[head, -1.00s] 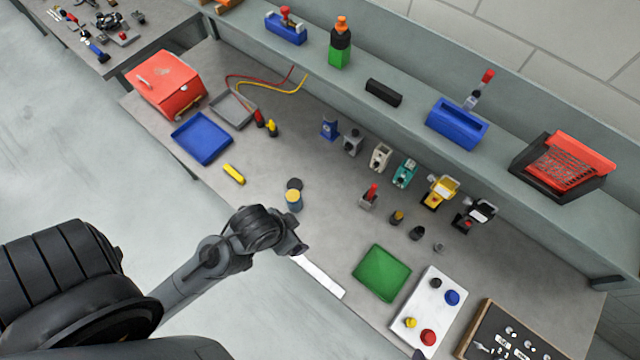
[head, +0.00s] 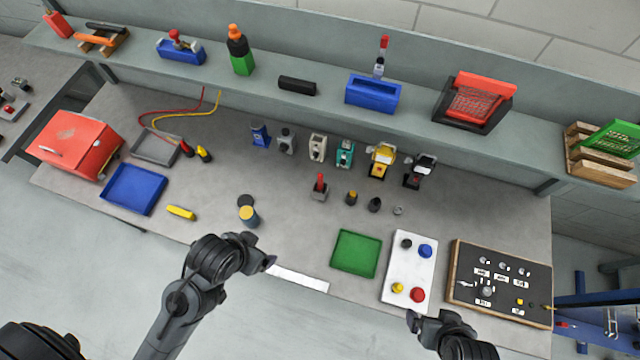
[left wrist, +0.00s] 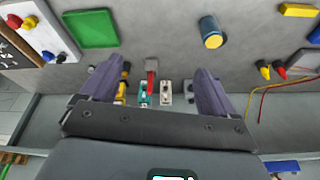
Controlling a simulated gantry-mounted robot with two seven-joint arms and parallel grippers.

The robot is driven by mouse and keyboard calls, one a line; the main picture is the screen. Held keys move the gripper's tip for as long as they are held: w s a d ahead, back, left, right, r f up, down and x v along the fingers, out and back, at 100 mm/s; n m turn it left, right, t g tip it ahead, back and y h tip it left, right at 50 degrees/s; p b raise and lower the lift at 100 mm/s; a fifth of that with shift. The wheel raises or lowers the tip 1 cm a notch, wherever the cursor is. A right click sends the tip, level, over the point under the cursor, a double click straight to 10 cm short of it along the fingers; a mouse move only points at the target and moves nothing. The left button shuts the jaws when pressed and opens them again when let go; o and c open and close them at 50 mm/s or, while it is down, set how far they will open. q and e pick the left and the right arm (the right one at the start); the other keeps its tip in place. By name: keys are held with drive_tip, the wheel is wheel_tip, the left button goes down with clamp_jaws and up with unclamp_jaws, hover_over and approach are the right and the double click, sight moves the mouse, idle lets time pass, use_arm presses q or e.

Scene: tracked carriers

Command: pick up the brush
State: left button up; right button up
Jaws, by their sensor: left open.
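No object is clearly a brush. One candidate is a red-handled tool (head: 320,187) standing in a small grey base on the bench; it also shows in the left wrist view (left wrist: 152,68), between the finger tips in the picture but apart from them. Another upright red-handled tool (head: 382,55) is by the blue bin (head: 373,94) on the shelf. My left gripper (head: 268,263) is at the bench's front edge; the left wrist view shows its fingers (left wrist: 155,68) open and empty. My right gripper (head: 413,319) is at the front edge, its jaws too small to read.
A green tray (head: 355,254), white button panel (head: 408,272) and dark tool board (head: 499,284) lie at right. Several small devices line the back under the shelf (head: 330,95).

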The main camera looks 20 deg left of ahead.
use_arm(q)
drive_tip(key=shift+c, duration=0.5)
drive_tip(key=c, duration=0.7)
